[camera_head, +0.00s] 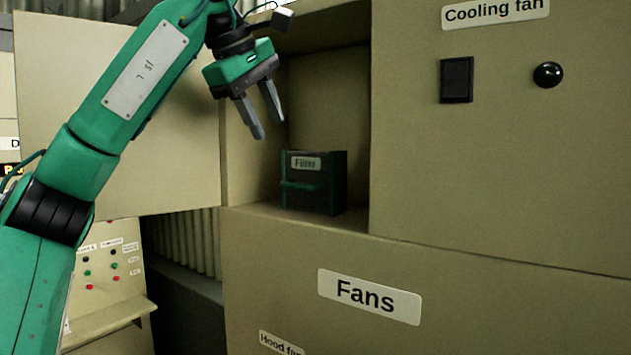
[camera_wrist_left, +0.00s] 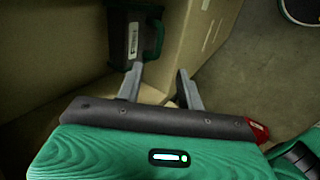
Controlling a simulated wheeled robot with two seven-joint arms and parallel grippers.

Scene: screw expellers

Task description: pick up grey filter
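The grey filter (camera_head: 312,185) is a dark box with green trim, a front handle and a white "Filter" label. It stands upright on the floor of an open cabinet recess. It also shows at the top of the left wrist view (camera_wrist_left: 134,38). My left gripper (camera_head: 268,137) is open and empty, above and a little left of the filter, with its fingers pointing down. In the left wrist view its fingertips (camera_wrist_left: 160,73) are apart, and the filter is beyond them. My right gripper is in neither view.
The "Fans" panel (camera_head: 440,290) is below. A control panel (camera_head: 105,280) is at lower left.

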